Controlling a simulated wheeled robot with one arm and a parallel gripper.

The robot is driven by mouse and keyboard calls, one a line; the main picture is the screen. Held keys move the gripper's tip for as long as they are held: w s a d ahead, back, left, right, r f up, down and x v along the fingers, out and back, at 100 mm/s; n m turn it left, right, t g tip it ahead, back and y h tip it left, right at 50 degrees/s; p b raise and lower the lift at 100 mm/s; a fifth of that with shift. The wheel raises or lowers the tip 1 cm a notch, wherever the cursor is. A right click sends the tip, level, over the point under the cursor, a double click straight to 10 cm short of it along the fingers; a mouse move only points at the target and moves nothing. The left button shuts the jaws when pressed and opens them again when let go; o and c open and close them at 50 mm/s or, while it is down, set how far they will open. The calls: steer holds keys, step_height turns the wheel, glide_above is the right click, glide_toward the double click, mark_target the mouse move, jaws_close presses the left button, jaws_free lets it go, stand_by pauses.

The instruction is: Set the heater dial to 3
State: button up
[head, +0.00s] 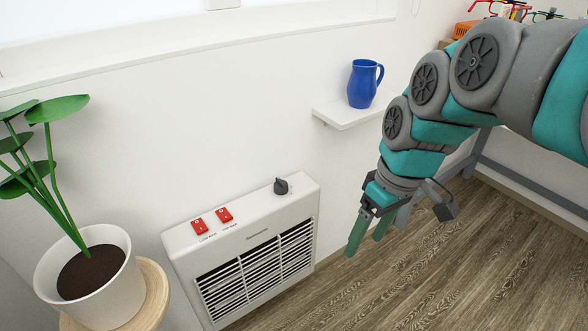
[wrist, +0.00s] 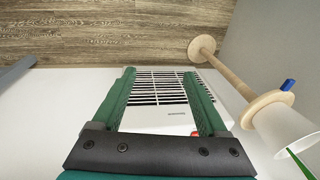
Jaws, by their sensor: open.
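The white heater (head: 240,240) stands against the wall in the head view, with two red switches (head: 212,220) and a dark dial (head: 281,186) on its top. The dial's setting is too small to read. My gripper (head: 366,240) is to the right of the heater and apart from it, its green fingers pointing down and empty. In the wrist view the heater's grille (wrist: 160,88) shows between the open fingers of my gripper (wrist: 160,85). One red switch (wrist: 194,133) shows by the right finger. The dial is not visible in the wrist view.
A potted plant (head: 95,275) stands on a round wooden stand (head: 157,290) left of the heater. A blue jug (head: 363,84) sits on a small white wall shelf (head: 345,115) above and right of the heater. The wooden floor (head: 440,260) on the right is clear.

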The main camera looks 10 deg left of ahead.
steer(key=w+a+r+n+y, duration=0.15)
steer(key=w+a+n, duration=0.35)
steer(key=w+a, duration=0.5)
steer(key=n+b, duration=0.1)
steer(key=n, duration=0.3)
glide_toward(282, 181)
step_height(282, 181, down, 3)
steer(key=shift+y, duration=0.55)
steer(key=x, duration=0.7)
steer(key=shift+r, duration=0.1)
jaws_close()
